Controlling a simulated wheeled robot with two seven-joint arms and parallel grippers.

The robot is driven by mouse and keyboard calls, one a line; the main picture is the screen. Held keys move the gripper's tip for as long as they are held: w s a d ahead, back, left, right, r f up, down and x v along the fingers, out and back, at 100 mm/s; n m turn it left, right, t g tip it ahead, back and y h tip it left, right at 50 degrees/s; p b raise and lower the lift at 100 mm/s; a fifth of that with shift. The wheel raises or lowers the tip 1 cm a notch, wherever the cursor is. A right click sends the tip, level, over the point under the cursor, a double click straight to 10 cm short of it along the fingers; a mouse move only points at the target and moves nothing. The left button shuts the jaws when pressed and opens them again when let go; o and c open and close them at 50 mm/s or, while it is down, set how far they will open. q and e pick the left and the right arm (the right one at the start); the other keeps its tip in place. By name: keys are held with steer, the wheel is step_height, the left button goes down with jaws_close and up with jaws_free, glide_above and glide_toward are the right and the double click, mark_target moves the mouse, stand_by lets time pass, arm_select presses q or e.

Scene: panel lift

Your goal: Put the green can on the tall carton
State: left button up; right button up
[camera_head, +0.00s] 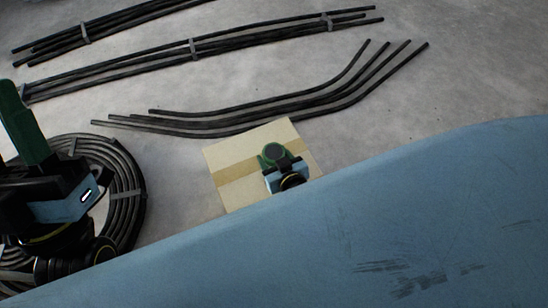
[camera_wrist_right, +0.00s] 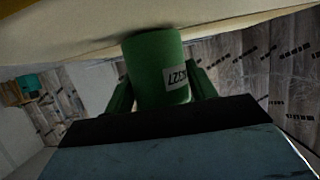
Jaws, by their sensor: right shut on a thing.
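The green can (camera_head: 274,152) shows its dark round end in the head view, over the top of the carton (camera_head: 232,162). The carton is pale with a tan tape band, and its sides are hidden. My right gripper (camera_head: 280,161) is shut on the can. In the right wrist view, the can (camera_wrist_right: 157,68) with its white label sits between the green fingers of my right gripper (camera_wrist_right: 160,90). A cream surface (camera_wrist_right: 75,38) lies right by the can's end; I cannot tell whether they touch. My left gripper (camera_head: 25,122) is at the left edge, away from the carton, its opening unclear.
A coil of black cable (camera_head: 130,190) lies under my left gripper. Bundles of black rods (camera_head: 190,50) and bent rods (camera_head: 300,105) lie on the grey floor. A large scuffed blue surface (camera_head: 400,220) fills the lower right and hides the carton's near part.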

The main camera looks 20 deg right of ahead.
steer(key=o, duration=0.7)
steer(key=shift+f, duration=0.15)
steer(key=shift+c, duration=0.2)
steer(key=o, duration=0.4)
steer(key=shift+o, duration=0.2)
